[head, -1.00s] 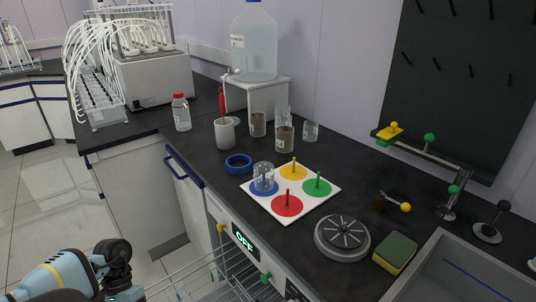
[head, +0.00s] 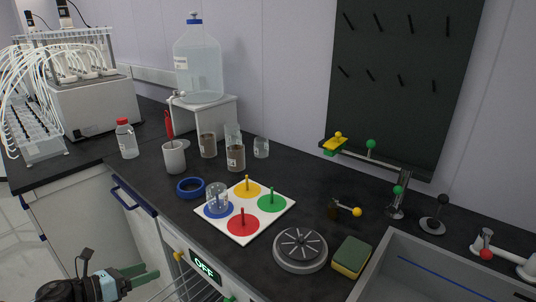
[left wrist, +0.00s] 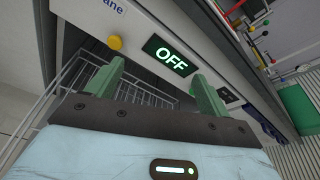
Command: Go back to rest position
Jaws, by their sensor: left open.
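My left gripper (head: 141,277) is low at the bottom left of the head view, in front of the counter and below its top. Its green fingers also show in the left wrist view (left wrist: 156,85); they are spread apart with nothing between them. Beyond them in that view are the machine's front with a lit "OFF" display (left wrist: 166,55), a yellow knob (left wrist: 115,43) and a wire rack (left wrist: 62,85). The display also shows in the head view (head: 204,267). My right gripper is not in either view.
On the counter stand a white board with coloured discs (head: 284,204), a blue ring (head: 190,188), a white cup (head: 174,158), a red-capped bottle (head: 127,141), brown-filled beakers, a round grey plate (head: 300,262) and a sponge (head: 351,257). A sink (head: 378,283) is at the right.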

